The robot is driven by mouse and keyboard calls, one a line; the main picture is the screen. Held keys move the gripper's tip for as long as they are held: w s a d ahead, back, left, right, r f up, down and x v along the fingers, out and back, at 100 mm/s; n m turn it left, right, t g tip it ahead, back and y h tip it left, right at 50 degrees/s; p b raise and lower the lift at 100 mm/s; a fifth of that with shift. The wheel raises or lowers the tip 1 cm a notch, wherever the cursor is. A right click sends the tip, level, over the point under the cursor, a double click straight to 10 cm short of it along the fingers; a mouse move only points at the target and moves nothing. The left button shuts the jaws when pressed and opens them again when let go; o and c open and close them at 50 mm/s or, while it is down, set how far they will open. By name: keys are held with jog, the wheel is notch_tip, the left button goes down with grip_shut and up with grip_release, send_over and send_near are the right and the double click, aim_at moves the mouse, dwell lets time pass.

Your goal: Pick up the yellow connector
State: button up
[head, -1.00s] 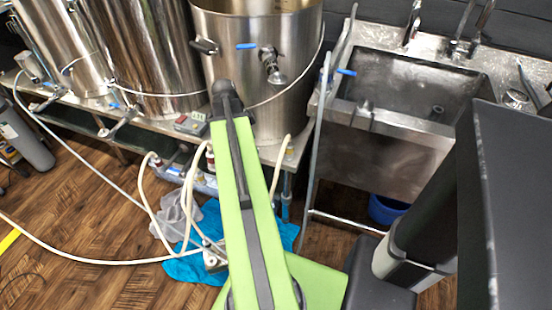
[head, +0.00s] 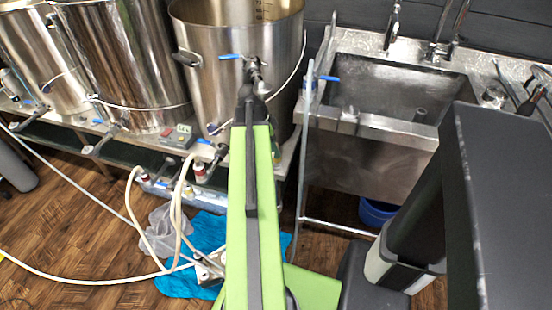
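I cannot make out a yellow connector for certain in the head view. Small hose fittings with red and pale parts (head: 200,172) show under the front edge of the metal bench, left of my arm. My green and black arm reaches up the middle of the picture, and its dark far end (head: 250,96) is in front of the right-hand steel kettle (head: 215,75). My gripper's fingers do not show. The arm hides part of the bench edge and the floor behind it.
Pale hoses (head: 110,284) loop across the wood floor to a blue cloth (head: 208,228) and a metal fitting (head: 210,267). A steel sink (head: 395,95) stands right, with a blue bucket (head: 377,212) below. Floor at lower left is mostly clear.

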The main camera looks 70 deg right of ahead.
jog(key=b+x, duration=0.4)
jog(key=x, duration=0.1)
jog(key=shift+f+b, duration=0.1)
jog(key=shift+b, duration=0.2)
grip_shut()
